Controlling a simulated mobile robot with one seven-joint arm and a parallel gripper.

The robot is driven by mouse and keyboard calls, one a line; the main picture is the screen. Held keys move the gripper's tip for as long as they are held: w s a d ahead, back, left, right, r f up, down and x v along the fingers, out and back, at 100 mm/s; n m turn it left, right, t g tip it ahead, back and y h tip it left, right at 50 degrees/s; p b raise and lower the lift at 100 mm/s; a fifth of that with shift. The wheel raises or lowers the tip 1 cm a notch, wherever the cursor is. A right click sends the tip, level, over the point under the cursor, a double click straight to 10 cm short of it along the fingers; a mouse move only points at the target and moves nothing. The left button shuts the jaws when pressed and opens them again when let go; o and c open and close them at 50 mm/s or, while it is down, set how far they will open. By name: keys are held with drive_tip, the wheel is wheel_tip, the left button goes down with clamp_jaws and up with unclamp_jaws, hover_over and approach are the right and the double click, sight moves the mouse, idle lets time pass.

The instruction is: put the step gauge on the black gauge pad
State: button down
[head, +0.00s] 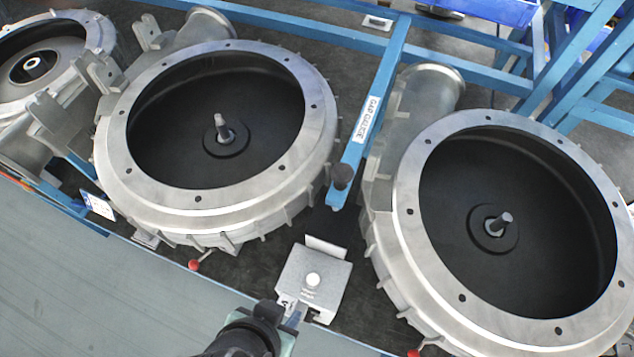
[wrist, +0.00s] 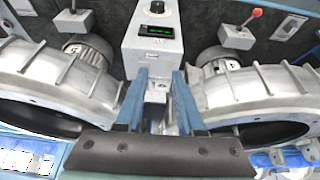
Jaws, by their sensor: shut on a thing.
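My gripper (head: 293,316) is low in the head view, at the near left corner of a grey box. In the wrist view its two blue fingers (wrist: 160,90) stand a little apart, closed on a small pale grey piece (wrist: 158,118) that I take for the step gauge. Most of it is hidden between the fingers, and I cannot make out its steps. In the head view the gripper hides it. A dark round piece (head: 342,177) at the near end of the blue beam labelled GAP GAUGE may be the black gauge pad; nothing shows on it.
The blue beam (head: 385,75) runs between the housings.

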drive_tip(key=shift+w+d+f+b, duration=0.1)
drive_tip(key=shift+w+b, duration=0.2)
drive_tip(key=shift+w+d+b, duration=0.2)
drive_tip(key=shift+d+b, duration=0.15)
drive_tip(key=shift+b, duration=0.2)
drive_tip(key=w+d+p, duration=0.1)
drive_tip(key=w, duration=0.4)
drive_tip(key=w+d+p, duration=0.1)
drive_tip(key=w+d, duration=0.1)
drive_tip(key=w, duration=0.3)
drive_tip(key=w+d+p, duration=0.1)
drive_tip(key=w+d, duration=0.1)
drive_tip(key=w, duration=0.3)
drive_tip(key=shift+w+d+r+p, duration=0.15)
drive_tip(key=shift+w+r+p, duration=0.15)
drive_tip(key=shift+r, duration=0.1)
drive_tip(key=shift+s+f+p, duration=0.2)
drive_tip(key=shift+p, duration=0.25)
drive_tip(key=shift+f, duration=0.25)
drive_tip(key=shift+f, duration=0.1)
drive_tip(key=c, duration=0.5)
unclamp_jaws()
